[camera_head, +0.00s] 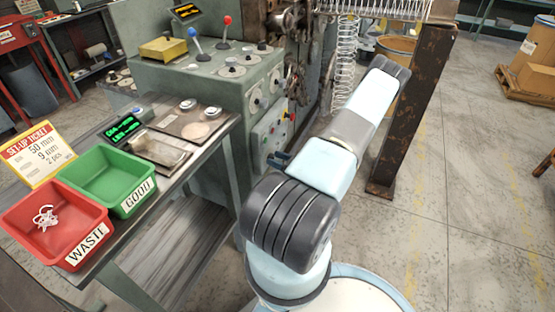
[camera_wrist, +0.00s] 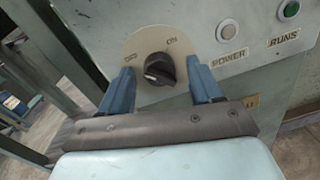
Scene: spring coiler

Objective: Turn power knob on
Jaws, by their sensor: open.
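The power knob (camera_wrist: 160,68) is black and sits on a round beige plate (camera_wrist: 142,40) in the wrist view. The plate reads OFF at the upper left and ON at the upper right. I cannot tell for sure which label the knob points at. My gripper (camera_wrist: 162,72) is open, with one blue finger on each side of the knob and gaps between fingers and knob. In the head view my gripper (camera_head: 279,160) is at the machine's front panel, and the knob is not clearly visible there.
A pale POWER lamp (camera_wrist: 228,33) and a green RUNS lamp (camera_wrist: 290,10) sit right of the knob. The machine (camera_head: 235,85) carries levers and dials. A bench (camera_head: 190,165) at left holds a red WASTE bin (camera_head: 75,245) and a green GOOD bin (camera_head: 125,200). A rusty post (camera_head: 410,110) stands right of my arm.

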